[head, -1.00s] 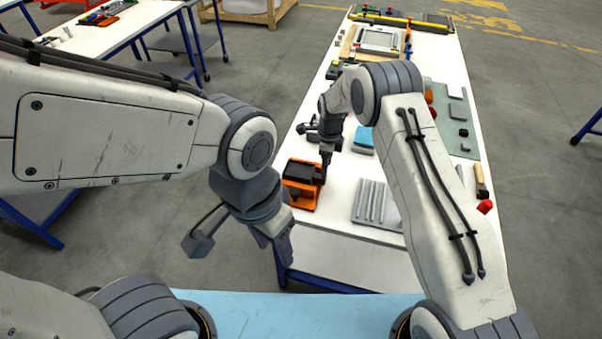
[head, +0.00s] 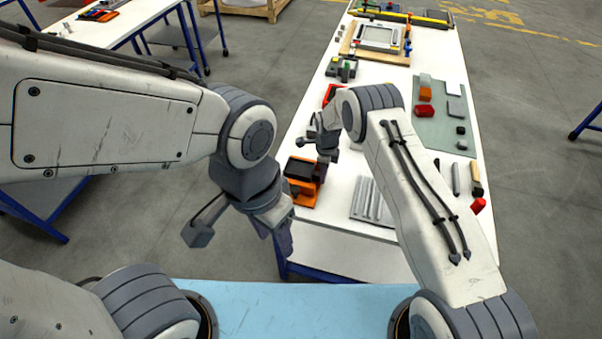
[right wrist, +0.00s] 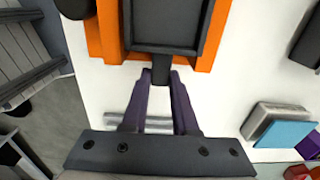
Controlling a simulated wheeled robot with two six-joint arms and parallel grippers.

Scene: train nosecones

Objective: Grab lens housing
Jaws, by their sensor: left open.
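A dark, shallow tray-shaped part (right wrist: 165,22) shows within an orange frame at the top of the right wrist view. Its short dark tab points down between my fingertips. I cannot tell for sure that it is the lens housing. In the head view this dark part (head: 299,168) is at the near left of the white table, over the orange base (head: 304,194). My right gripper (right wrist: 161,76) has its two fingers closed against the tab's sides; its tips are partly hidden in the head view (head: 322,166). My left gripper (head: 280,236) is open and empty, off the table's near left corner.
A grey ribbed plate (head: 372,203) lies right of the orange base. A blue block (right wrist: 285,133) and a grey block lie at right in the wrist view. A green mat (head: 447,134) holds orange, red and grey pieces. A framed panel (head: 380,38) lies farther back.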

